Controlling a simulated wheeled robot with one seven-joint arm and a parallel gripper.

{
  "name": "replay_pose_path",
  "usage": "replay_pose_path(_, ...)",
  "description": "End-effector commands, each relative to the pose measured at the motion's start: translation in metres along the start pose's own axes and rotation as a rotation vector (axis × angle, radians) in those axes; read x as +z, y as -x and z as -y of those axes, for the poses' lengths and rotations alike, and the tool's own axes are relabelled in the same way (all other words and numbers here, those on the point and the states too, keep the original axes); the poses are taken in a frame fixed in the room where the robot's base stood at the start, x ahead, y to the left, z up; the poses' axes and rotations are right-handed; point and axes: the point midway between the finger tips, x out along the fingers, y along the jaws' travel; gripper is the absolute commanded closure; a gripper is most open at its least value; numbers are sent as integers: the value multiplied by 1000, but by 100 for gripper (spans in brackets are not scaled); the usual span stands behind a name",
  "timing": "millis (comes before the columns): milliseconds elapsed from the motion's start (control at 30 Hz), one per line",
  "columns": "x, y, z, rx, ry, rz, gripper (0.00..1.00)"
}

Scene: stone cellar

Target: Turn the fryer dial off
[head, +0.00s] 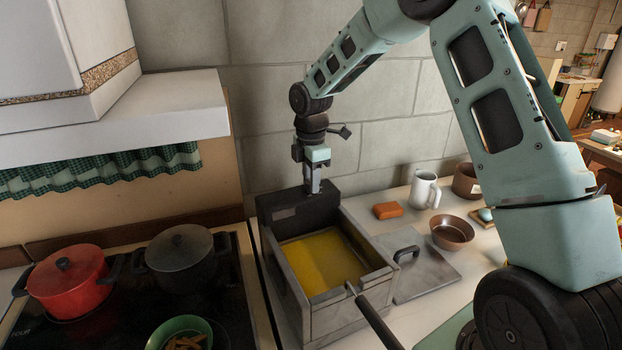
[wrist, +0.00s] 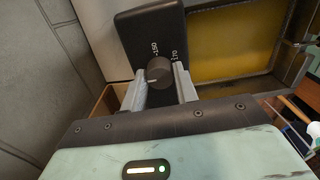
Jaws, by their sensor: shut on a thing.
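The fryer (head: 319,317) stands on the counter in the head view, a metal box with yellow oil (head: 318,262) in it and a dark control box (head: 283,207) at its back. In the wrist view the dark round dial (wrist: 159,70) sits on the control box, with white marks 150 and 170 beside it. A short pale pointer line on the dial faces the lower left of the picture. My gripper (wrist: 161,80) is shut on the dial, one finger on each side. In the head view my gripper (head: 313,186) comes down from above onto the control box; the dial is hidden there.
A red pot (head: 68,283), a dark pot (head: 181,258) and a green bowl (head: 178,325) are on the hob at left. A lid (head: 425,277), an orange block (head: 387,211), a white mug (head: 424,190) and a brown bowl (head: 452,233) lie right of the fryer. The fryer basket handle (head: 376,322) sticks out forward.

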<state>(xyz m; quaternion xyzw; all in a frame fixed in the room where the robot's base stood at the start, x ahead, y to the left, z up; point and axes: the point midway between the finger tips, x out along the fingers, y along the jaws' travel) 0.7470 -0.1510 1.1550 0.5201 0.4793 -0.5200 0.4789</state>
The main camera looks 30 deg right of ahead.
Motion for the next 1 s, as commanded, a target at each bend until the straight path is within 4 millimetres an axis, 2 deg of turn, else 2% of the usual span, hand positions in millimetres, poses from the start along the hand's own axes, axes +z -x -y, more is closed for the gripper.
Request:
replay_pose_path(33, 0, 2, -1, 5, 2, 0, 93)
replay_pose_path(67, 0, 2, -1, 5, 2, 0, 62)
replay_pose_path(100, 0, 2, -1, 5, 1, 0, 51)
replay_pose_path(133, 0, 1, -1, 4, 1, 0, 49)
replay_pose_path(433, 0, 2, -1, 2, 0, 0, 49)
replay_pose_path(567, 0, 12, -1, 5, 0, 1, 49)
replay_pose_path(667, 0, 29, -1, 8, 0, 1, 49)
replay_pose_path(1000, 0, 109, -2, 8, -1, 1, 49)
